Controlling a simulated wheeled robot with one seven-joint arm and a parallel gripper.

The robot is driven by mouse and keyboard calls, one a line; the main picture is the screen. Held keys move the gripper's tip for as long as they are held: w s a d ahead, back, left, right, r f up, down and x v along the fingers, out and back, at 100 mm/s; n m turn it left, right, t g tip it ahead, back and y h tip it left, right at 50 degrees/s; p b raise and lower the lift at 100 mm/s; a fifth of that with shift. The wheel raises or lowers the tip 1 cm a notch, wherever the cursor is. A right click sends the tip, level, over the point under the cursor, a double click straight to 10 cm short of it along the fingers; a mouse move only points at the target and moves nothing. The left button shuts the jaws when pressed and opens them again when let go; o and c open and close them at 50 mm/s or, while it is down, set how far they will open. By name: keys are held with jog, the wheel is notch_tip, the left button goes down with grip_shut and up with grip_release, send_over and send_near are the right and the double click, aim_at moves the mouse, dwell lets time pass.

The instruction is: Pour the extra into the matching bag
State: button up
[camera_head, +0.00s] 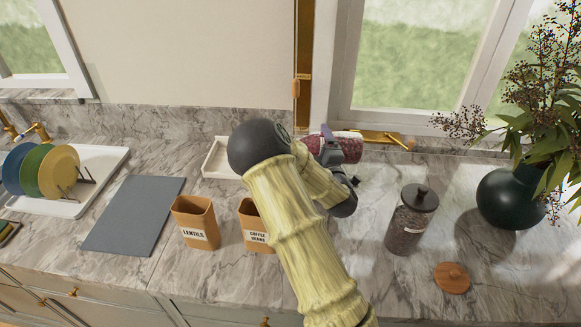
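A tan paper bag labelled LENTILS (196,222) stands open on the counter. To its right is a second tan bag labelled COFFEE BEANS (254,236), partly hidden behind my arm. A glass jar (406,226) with dark contents and a dark knobbed lid stands upright to the right of my arm. A round wooden lid (452,278) lies loose on the counter. My gripper (334,150) is at the back of the counter, at a dark red, roughly cylindrical thing (350,148) lying sideways in view. My arm hides the fingertips, so I cannot tell whether they hold it.
A grey board (132,214) lies left of the bags. A white rack (105,165) with coloured plates is farther left. A white tray (216,160) sits at the back. A dark vase with a plant (506,200) stands at right. Counter around the wooden lid is clear.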

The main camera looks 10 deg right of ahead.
jog(key=shift+d+r, duration=0.1)
jog(key=shift+d, duration=0.4)
jog(key=shift+a, duration=0.2)
jog(key=shift+a, duration=0.2)
jog(key=shift+d, duration=0.15)
dwell(0.5)
